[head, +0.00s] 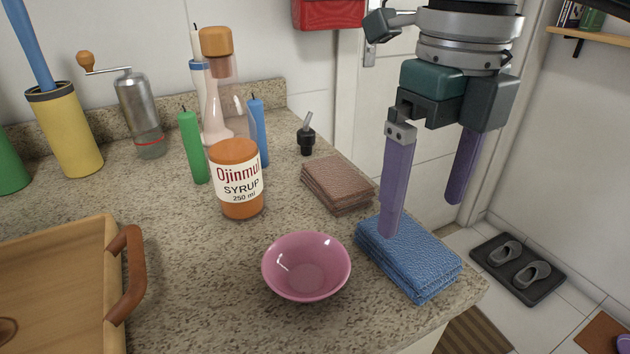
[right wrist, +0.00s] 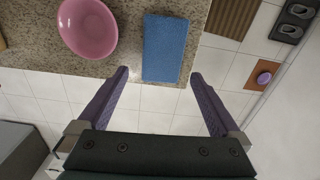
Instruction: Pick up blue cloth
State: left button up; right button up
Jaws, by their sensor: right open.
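The blue cloth (head: 409,259) is a folded, textured stack lying on the counter near its front right corner. In the right wrist view the cloth (right wrist: 165,48) lies ahead of the fingers, and its near edge is about level with the fingertips in the picture. My right gripper (head: 424,220) has purple fingers spread wide and empty, above the cloth and pointing down. It also shows in the right wrist view (right wrist: 160,74), with one fingertip to each side of the cloth. The left gripper is not in view.
A pink bowl (head: 306,267) stands just left of the cloth. A brown folded cloth (head: 338,184) lies behind it. A syrup bottle (head: 237,180), candles and a wooden tray (head: 60,270) stand further left. The counter (head: 200,310) ends just right of the blue cloth.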

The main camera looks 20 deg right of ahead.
aim_at(416, 249)
jog(key=shift+s+f, duration=0.1)
jog(key=shift+f, duration=0.45)
notch_tip(416, 249, down, 6)
jog(key=shift+d+r, duration=0.15)
jog(key=c, duration=1.2)
jog(key=shift+o, duration=0.2)
jog(key=shift+r, duration=0.1)
notch_tip(416, 249, up, 20)
jog(key=p, duration=0.2)
